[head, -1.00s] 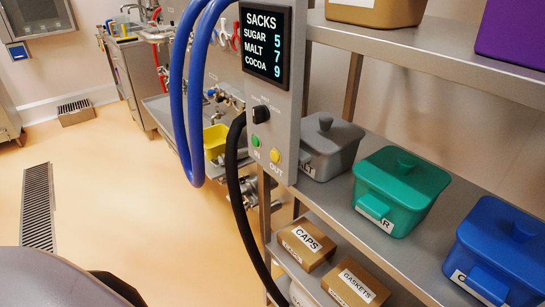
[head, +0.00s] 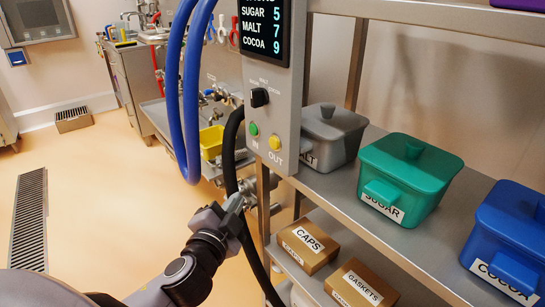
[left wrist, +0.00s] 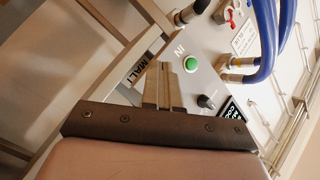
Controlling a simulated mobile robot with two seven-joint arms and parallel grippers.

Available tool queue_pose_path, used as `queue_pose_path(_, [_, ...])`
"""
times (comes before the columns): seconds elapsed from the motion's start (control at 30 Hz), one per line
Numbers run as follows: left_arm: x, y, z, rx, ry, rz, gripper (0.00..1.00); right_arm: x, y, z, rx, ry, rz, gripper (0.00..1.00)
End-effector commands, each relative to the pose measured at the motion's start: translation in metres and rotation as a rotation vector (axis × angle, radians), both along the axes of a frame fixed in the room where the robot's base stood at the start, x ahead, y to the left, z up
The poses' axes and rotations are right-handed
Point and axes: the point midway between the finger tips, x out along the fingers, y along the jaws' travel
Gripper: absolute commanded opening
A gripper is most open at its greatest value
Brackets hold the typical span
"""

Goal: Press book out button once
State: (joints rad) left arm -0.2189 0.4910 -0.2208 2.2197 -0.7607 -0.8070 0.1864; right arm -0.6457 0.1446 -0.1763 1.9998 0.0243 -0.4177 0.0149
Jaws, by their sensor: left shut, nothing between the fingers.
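The grey control panel (head: 273,110) carries a yellow button (head: 275,142) labelled OUT and a green button (head: 253,129) labelled IN to its left. My left gripper (head: 238,201) is shut and empty, below and to the left of the buttons in the head view. In the left wrist view, the shut fingers (left wrist: 164,82) point at the panel, with the green button (left wrist: 190,63) just to their right. The yellow button does not show in that view. My right gripper is out of view.
A black selector knob (head: 259,97) sits above the buttons, under a display (head: 262,32) reading sugar 5, malt 7, cocoa 9. A black hose (head: 230,160) hangs beside the panel. Grey, green (head: 408,178) and blue bins stand on the shelf to the right.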

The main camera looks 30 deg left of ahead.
Motion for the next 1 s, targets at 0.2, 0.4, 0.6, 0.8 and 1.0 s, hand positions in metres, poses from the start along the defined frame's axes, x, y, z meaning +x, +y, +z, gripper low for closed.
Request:
queue_pose_path(0.2, [0.003,0.018,0.062,0.145,-0.2,0.093,0.0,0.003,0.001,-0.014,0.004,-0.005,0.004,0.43])
queue_pose_path(0.4, [0.0,0.023,0.082,0.179,-0.257,0.124,0.0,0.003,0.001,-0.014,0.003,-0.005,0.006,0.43])
queue_pose_path(0.6, [0.0,0.023,0.082,0.18,-0.257,0.124,0.0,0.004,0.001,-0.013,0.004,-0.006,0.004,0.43])
queue_pose_path(0.8, [0.003,0.022,0.082,0.179,-0.258,0.124,0.0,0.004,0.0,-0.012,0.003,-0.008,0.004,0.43])
queue_pose_path(1.0, [0.022,0.015,0.083,0.178,-0.258,0.126,0.0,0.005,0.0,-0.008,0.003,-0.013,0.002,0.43])
